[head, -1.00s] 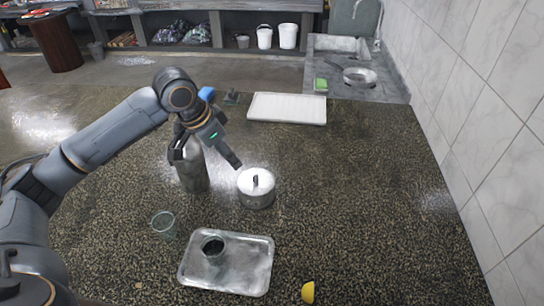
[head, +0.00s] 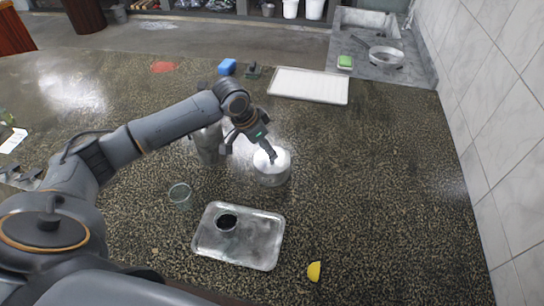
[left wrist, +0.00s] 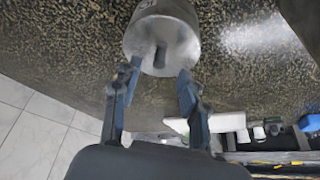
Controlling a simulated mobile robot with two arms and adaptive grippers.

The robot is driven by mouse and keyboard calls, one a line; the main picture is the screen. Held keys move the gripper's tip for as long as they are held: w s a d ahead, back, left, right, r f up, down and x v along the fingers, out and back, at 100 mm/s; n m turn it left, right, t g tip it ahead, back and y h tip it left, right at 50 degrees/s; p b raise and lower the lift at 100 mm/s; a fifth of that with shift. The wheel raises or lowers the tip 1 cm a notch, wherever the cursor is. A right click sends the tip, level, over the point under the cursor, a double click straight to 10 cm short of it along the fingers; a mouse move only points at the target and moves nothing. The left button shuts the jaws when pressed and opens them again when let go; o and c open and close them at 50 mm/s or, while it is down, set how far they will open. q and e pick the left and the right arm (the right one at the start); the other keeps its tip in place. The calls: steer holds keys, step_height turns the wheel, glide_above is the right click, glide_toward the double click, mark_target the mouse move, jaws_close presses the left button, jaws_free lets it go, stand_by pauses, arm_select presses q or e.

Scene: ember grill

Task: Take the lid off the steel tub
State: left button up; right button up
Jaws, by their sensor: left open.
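The steel tub (head: 272,177) stands on the speckled counter, right of a steel bottle. Its pale lid (head: 282,159) is on top. My left gripper (head: 251,154) is open, with one finger over the lid and the other to its left near the bottle; the finger hides the lid's dark knob in the head view. In the left wrist view the tub (left wrist: 150,18) is ahead of the fingertips (left wrist: 156,76). The lid (left wrist: 180,48) faces me, with its dark knob (left wrist: 160,56) between the finger lines. I cannot tell whether they touch. My right gripper is not in view.
The steel bottle (head: 208,145) stands close behind my left gripper. A metal tray (head: 262,240) with a dark cup (head: 227,222) lies in front. A glass (head: 180,195) and a yellow wedge (head: 314,271) are nearby. A white tray (head: 310,86) is behind. The counter right of the tub is clear.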

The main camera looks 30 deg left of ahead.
mark_target(262, 162)
arm_select(q)
steer(key=shift+p+x, duration=0.35)
steer(key=shift+x, duration=1.3)
steer(key=shift+d+r, duration=0.1)
jaws_close()
